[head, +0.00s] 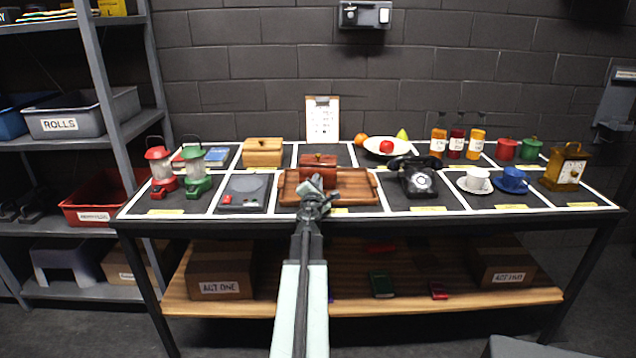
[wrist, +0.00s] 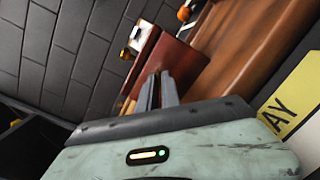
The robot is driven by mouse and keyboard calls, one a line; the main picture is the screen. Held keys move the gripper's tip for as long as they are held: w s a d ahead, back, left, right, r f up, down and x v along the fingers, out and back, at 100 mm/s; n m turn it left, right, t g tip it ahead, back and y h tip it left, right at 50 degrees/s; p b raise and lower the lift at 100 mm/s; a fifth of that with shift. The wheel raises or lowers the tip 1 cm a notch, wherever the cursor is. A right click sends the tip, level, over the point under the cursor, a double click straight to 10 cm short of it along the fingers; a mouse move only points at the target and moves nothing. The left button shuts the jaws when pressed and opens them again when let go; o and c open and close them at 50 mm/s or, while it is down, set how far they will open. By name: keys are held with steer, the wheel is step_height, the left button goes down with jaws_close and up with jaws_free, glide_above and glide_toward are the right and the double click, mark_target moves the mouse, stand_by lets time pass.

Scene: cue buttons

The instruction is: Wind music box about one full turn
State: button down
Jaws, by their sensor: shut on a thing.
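The music box (head: 318,160) is a small reddish-brown wooden box with a small knob on its lid. It stands at the back of a brown wooden tray (head: 356,191), and its front is partly hidden by my arm. In the wrist view the box (wrist: 178,58) is tilted and lies just beyond my fingers. My gripper (head: 316,182) is in front of the box; in the wrist view its two fingers (wrist: 158,88) are close together against the box's near side. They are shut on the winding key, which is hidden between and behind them.
A black telephone (head: 419,177) stands right of the tray, and a grey device with a red button (head: 244,193) stands left. A wooden box (head: 263,152) and a fruit bowl (head: 386,147) are behind. White tape divides the tabletop into cells.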

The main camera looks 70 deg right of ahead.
steer(key=shift+m, duration=0.6)
steer(key=c, duration=1.6)
jaws_free()
steer(key=shift+c, duration=0.2)
